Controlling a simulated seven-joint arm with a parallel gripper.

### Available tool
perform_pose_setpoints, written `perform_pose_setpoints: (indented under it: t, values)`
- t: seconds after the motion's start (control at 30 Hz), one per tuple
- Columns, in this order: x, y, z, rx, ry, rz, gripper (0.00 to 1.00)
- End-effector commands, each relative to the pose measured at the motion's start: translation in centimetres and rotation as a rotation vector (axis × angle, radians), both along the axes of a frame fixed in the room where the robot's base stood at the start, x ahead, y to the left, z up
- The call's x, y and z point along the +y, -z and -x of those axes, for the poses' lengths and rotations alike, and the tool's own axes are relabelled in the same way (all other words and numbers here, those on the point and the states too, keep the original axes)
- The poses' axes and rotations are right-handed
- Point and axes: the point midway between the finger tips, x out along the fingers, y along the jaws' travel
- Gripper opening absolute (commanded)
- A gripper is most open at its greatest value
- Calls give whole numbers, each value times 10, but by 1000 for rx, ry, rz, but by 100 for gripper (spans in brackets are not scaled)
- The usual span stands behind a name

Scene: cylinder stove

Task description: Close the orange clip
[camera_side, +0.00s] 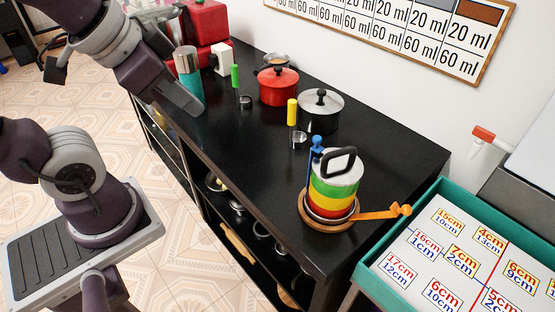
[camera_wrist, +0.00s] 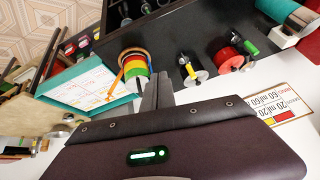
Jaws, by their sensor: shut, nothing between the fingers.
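The orange clip (camera_side: 382,213) sticks out to the right from the base of the striped cylinder (camera_side: 333,189), swung away from its side. It also shows in the wrist view (camera_wrist: 121,72). The cylinder has green, yellow and red bands, a light lid and a black handle. It stands on a round brown base (camera_side: 325,227). A blue clip (camera_side: 314,155) stands upright against its left side. My gripper (camera_side: 192,106) is shut and empty, well to the left of the cylinder above the counter's left edge. Its fingers also show in the wrist view (camera_wrist: 157,92).
A red pot (camera_side: 279,88) and a dark pot with a silver lid (camera_side: 321,112) stand behind the cylinder. Small ladles with green (camera_side: 235,76) and yellow (camera_side: 292,112) handles are nearby. A teal-rimmed tray (camera_side: 374,277) lies right of the counter. Counter left of the cylinder is clear.

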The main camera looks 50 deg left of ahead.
Motion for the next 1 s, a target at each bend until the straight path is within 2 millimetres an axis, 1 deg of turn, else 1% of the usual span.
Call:
perform_pose_setpoints:
  t: [0.03,0.07,0.1,0.13,0.2,0.27,0.37,0.43,0.47,0.57,0.6,0.63,0.67,0.7,0.77,0.8,0.9,1.0]
  values:
    - [-5,-2,16,13,-51,53,0]
    - [-8,-1,24,27,-79,81,2]
    - [-11,-1,32,41,-103,106,10]
    - [-12,-1,36,47,-114,119,16]
    - [-14,0,39,55,-125,130,29]
    - [-13,0,39,56,-125,130,41]
    - [-14,-2,33,59,-106,118,41]
    - [-20,-8,13,71,-36,79,41]
    - [-24,-11,0,79,13,55,41]
    - [-55,-14,-64,102,248,-41,41]
    - [-72,-10,-91,108,353,-74,41]
    - [-87,-4,-110,110,431,-95,41]
    - [-103,3,-129,112,510,-113,41]
    - [-126,16,-151,113,612,-132,41]
    - [-161,38,-180,109,755,-151,41]
    - [-183,55,-194,105,839,-157,41]
    - [-229,92,-218,88,999,-160,41]
    - [-256,117,-228,74,1087,-157,41]
